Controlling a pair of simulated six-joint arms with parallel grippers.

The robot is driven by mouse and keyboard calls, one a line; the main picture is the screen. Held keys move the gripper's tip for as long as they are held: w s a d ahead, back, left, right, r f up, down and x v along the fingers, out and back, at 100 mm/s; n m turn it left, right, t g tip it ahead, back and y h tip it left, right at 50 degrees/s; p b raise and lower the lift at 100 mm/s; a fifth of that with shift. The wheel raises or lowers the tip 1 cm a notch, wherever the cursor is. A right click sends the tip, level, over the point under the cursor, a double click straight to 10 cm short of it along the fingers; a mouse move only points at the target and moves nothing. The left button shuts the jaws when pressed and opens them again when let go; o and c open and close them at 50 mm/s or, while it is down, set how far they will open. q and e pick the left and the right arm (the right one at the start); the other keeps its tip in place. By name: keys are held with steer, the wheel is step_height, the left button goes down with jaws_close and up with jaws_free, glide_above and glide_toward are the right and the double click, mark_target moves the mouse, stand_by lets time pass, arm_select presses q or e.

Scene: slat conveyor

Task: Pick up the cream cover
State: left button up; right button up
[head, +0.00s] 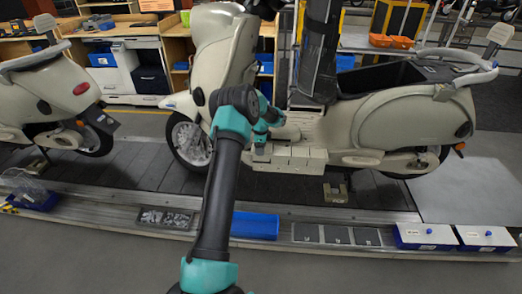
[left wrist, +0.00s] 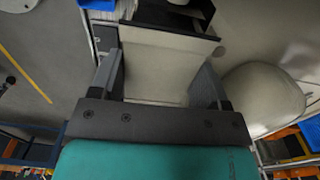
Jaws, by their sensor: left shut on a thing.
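The cream cover (head: 290,158) is a pale, boxy piece low at the side of the middle scooter's footboard. In the left wrist view it shows as a broad cream panel (left wrist: 165,65) between the two fingers. My left gripper (head: 261,153) reaches down to the cover's left end and is shut on it; the fingers (left wrist: 158,85) lie on either side of the panel. My forearm crosses in front of the scooter. From these frames I cannot tell whether the cover is clear of the scooter. My right gripper is not in view.
The cream scooter (head: 395,122) stands on the slat conveyor (head: 140,182), with a second scooter (head: 50,95) at left. Along the front ledge are a blue bin (head: 255,226), a tray of small parts (head: 165,218) and white-lidded boxes (head: 427,237). Workbenches stand behind.

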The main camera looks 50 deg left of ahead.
arm_select(q)
step_height(320, 180, up, 9)
steer(key=shift+f, duration=0.15)
stand_by(0.6)
step_height(320, 180, up, 7)
stand_by(1.0)
